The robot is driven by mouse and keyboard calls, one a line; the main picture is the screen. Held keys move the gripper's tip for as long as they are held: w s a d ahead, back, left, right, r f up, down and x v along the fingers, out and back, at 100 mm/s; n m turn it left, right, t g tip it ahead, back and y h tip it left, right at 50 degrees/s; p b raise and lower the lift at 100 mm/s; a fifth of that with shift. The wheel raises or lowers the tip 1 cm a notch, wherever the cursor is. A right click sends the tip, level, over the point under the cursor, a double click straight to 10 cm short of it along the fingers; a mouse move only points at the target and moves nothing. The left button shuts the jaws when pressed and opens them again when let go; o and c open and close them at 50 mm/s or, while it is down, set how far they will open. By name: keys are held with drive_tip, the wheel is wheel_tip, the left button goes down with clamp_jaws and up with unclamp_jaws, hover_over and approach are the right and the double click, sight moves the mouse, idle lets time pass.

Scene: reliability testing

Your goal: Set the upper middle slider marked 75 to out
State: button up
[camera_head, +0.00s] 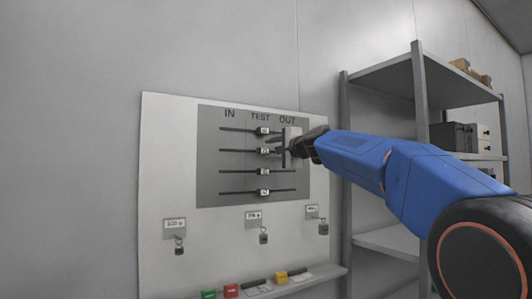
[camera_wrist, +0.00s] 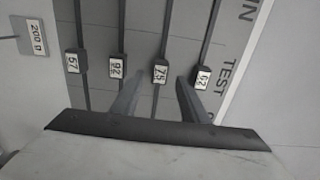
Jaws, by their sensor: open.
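The grey slider panel (camera_head: 208,160) has several horizontal tracks under the words IN, TEST and OUT. The upper middle slider marked 75 (camera_wrist: 160,74) sits under TEST; it also shows in the head view (camera_head: 264,151). My gripper (camera_head: 277,147) is at the panel from the right, on the OUT side of that slider. In the wrist view my gripper (camera_wrist: 158,93) is open, its two fingers either side of the 75 track, with the 75 block just ahead between the tips. I cannot tell whether they touch it. The OUT label is partly hidden in the wrist view.
Slider 62 (camera_wrist: 202,77) is close to one finger, and slider 92 (camera_wrist: 118,66) is near the other. Slider 57 (camera_wrist: 74,63) is farther left. Padlocks (camera_head: 263,236) hang below the panel. A ledge (camera_head: 318,277) holds small coloured blocks. Metal shelves (camera_head: 385,75) stand at the right.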

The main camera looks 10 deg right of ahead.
sight(266, 151)
drive_tip(key=shift+x, duration=2.1)
clamp_jaws()
drive_tip(key=shift+d, duration=0.1)
